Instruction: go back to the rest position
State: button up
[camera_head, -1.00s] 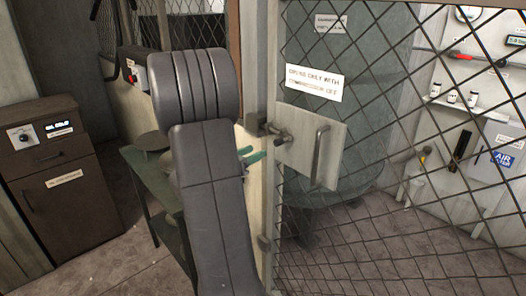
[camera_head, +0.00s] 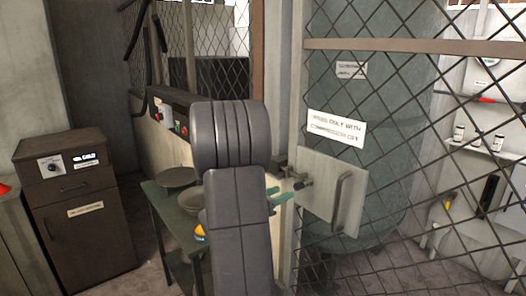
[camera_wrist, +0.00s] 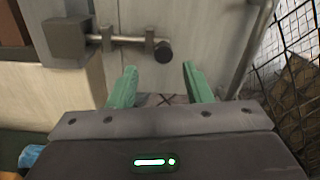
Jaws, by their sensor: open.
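My gripper (camera_wrist: 160,88) shows in the wrist view with its two green fingers apart and nothing between them. In the head view a green finger of my gripper (camera_head: 279,197) shows just right of my grey arm, which hides the rest. Beyond the fingers in the wrist view is a metal latch (camera_wrist: 130,40) with a dark round knob, on a pale panel. The fingers look apart from it. The latch (camera_head: 298,178) also shows in the head view, beside a gate plate with a handle.
A mesh gate (camera_head: 420,150) with a warning sign (camera_head: 336,128) fills the right. A green table (camera_head: 160,205) with bowls (camera_head: 177,178) stands left of my arm, partly hidden. A brown cabinet (camera_head: 85,225) stands at the far left. Floor shows between cabinet and table.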

aim_at(296, 187)
jog(key=p+x, duration=0.1)
jog(key=x, duration=0.8)
jog(key=shift+w+d+p, duration=0.1)
jog(key=shift+d+p, duration=0.05)
jog(key=shift+p, duration=0.25)
jog(key=shift+w+d, duration=0.15)
jog(key=shift+d, duration=0.15)
jog(key=shift+s, duration=0.2)
jog(key=shift+r, duration=0.1)
